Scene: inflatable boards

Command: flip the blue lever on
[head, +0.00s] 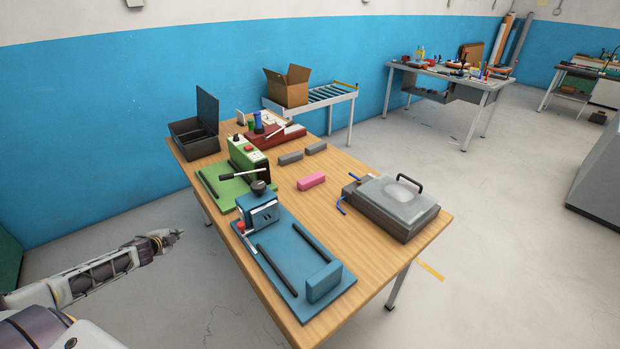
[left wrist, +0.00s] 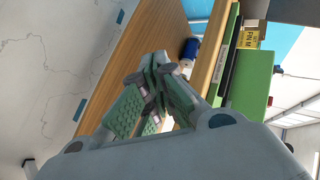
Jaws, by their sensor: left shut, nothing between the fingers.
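A blue machine (head: 258,212) stands on a blue base board (head: 305,263) at the near side of the wooden table. I cannot tell the lever's position from here. My left gripper (head: 172,236) is shut and empty, left of the table and clear of the blue machine. Its closed fingers show in the left wrist view (left wrist: 158,82). My right gripper is not in view.
On the table (head: 372,194) are a green machine (head: 245,157), a red board (head: 275,137), a pink block (head: 311,181), grey blocks (head: 290,158), the grey case (head: 390,208) and an open black box (head: 195,137). A blue spool-like thing (left wrist: 189,50) is in the wrist view.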

